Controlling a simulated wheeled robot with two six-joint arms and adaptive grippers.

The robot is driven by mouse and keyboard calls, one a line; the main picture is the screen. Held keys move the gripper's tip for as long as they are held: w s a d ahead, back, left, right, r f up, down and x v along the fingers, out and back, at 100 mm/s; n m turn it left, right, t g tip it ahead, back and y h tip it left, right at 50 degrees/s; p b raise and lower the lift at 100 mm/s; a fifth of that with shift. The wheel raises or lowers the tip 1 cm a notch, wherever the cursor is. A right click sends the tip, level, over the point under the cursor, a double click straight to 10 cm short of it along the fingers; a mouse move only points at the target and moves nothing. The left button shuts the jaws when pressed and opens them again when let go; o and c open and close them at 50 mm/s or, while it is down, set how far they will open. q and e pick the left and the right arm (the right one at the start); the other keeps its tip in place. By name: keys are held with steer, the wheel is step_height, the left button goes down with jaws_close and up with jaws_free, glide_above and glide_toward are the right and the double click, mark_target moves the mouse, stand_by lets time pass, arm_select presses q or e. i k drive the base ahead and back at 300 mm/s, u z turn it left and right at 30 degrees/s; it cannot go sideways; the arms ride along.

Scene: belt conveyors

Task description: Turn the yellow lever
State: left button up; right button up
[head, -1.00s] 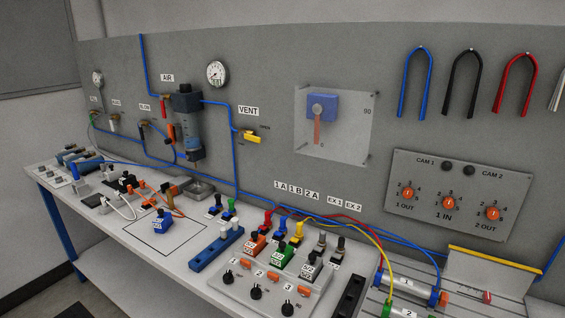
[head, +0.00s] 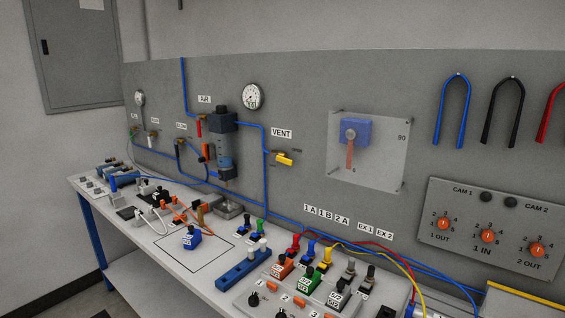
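A yellow lever (head: 285,159) sits on the grey back panel under the VENT label (head: 281,133). It points right and slightly down from its fitting, where a blue tube ends. A second yellow lever (head: 327,256) stands upright in the row of coloured levers on the bench, below the 2 A label (head: 342,219). Neither of my grippers is in the head view, and nothing covers either yellow lever.
An orange lever (head: 350,155) hangs on a blue block behind a clear plate, right of VENT. A grey-blue filter unit (head: 222,145) stands out left of it.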

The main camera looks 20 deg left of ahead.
mark_target(274, 157)
steer(key=k, duration=1.3)
steer(key=u, duration=0.7)
steer(key=i, duration=1.25)
steer(key=z, duration=0.85)
steer(key=i, duration=0.5)
steer(key=z, duration=0.55)
